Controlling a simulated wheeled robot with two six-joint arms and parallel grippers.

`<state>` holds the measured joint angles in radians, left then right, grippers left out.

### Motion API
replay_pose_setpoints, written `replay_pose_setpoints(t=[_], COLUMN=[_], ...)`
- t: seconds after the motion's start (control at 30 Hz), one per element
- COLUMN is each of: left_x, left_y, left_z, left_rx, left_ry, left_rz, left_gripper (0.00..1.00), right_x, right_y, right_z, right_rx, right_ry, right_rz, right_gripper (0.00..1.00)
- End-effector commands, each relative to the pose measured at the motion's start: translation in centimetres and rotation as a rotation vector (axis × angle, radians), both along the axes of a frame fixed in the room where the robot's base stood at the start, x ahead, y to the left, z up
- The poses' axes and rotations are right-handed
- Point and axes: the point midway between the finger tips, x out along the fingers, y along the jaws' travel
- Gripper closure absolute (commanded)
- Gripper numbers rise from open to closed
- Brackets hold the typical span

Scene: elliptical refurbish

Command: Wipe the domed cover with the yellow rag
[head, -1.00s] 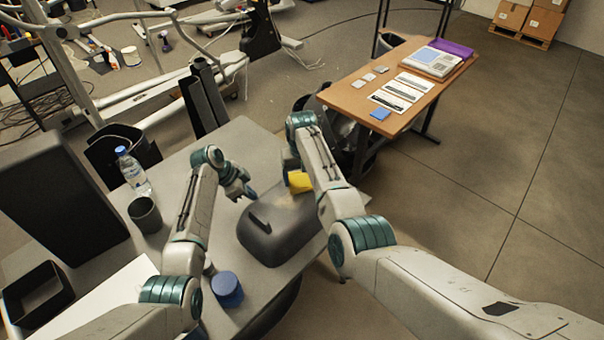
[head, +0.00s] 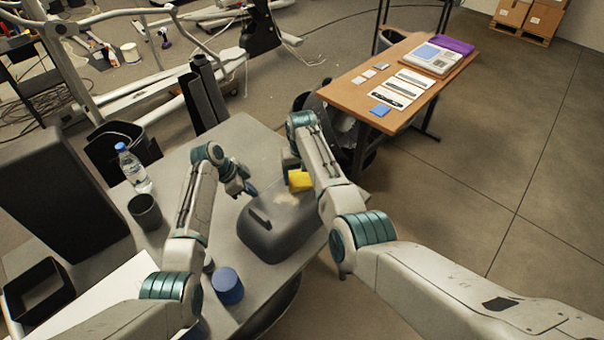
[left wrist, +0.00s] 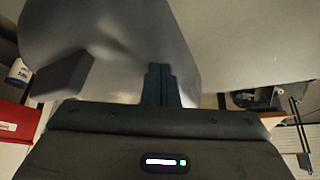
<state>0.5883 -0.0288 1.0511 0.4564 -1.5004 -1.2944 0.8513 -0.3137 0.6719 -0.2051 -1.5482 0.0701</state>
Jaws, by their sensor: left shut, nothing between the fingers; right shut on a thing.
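The dark grey domed cover (head: 272,236) lies on the grey table, with a raised handle-like bar on its left side and a pale, dusty-looking patch near its far right end. The yellow rag (head: 299,181) is at that far end, beside the patch; I cannot tell whether it touches the cover. My right gripper (head: 291,166) is shut on the rag, its fingers partly hidden by my right arm. My left gripper (head: 245,189) is shut and empty, just beyond the cover's far left side. Its closed fingers also show in the left wrist view (left wrist: 161,85), before a smooth grey surface.
On the grey table (head: 190,150) stand a water bottle (head: 133,168), a dark cup (head: 145,212), a blue-lidded jar (head: 227,285) and a black open box (head: 38,292). A wooden desk (head: 345,95) stands beyond at the right.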

Motion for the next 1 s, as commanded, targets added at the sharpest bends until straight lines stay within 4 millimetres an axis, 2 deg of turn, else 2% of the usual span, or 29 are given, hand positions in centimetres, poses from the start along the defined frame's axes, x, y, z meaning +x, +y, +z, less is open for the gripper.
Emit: replay_pose_setpoints(t=[0.57,1.0], left_x=[0.0,0.0], left_y=[0.0,0.0], left_z=[0.0,0.0], left_rx=[0.000,0.000], left_ry=[0.000,0.000], left_rz=[0.000,0.000], left_gripper=[1.00,1.00], right_x=[-0.1,-2.4], right_y=[0.1,2.4], right_z=[-1.0,-0.8], right_rx=[0.000,0.000], right_ry=[0.000,0.000], right_rz=[0.000,0.001], right_gripper=[0.42,0.42])
